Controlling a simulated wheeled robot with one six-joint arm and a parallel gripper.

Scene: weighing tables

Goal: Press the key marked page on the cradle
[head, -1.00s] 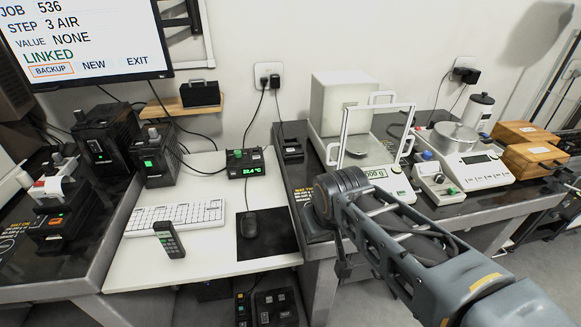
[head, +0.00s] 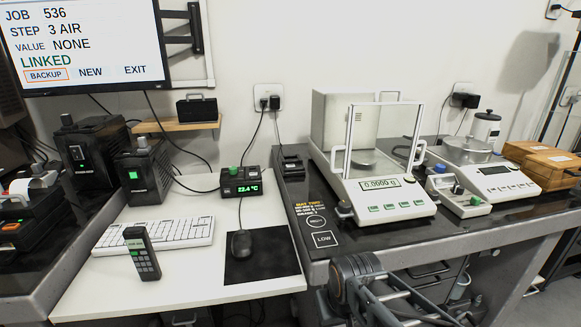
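A small black cradle-like unit (head: 291,164) sits at the back left corner of the dark weighing table, left of the balance. Its slots look empty, and no key marking on it is readable. A dark handset (head: 142,254) with a small green screen stands upright on the white desk, in front of the keyboard. The end of my arm, with my gripper (head: 345,283), is low in the picture, in front of the weighing table's front edge and well apart from the cradle. The fingertips cannot be made out.
A balance (head: 381,197) with a glass shield reads 0.0000 g. A second scale (head: 493,178) stands to its right. A green-lit temperature display (head: 240,187), a mouse (head: 241,243) and a keyboard (head: 155,234) are on the white desk. The weighing table's front left corner is mostly clear.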

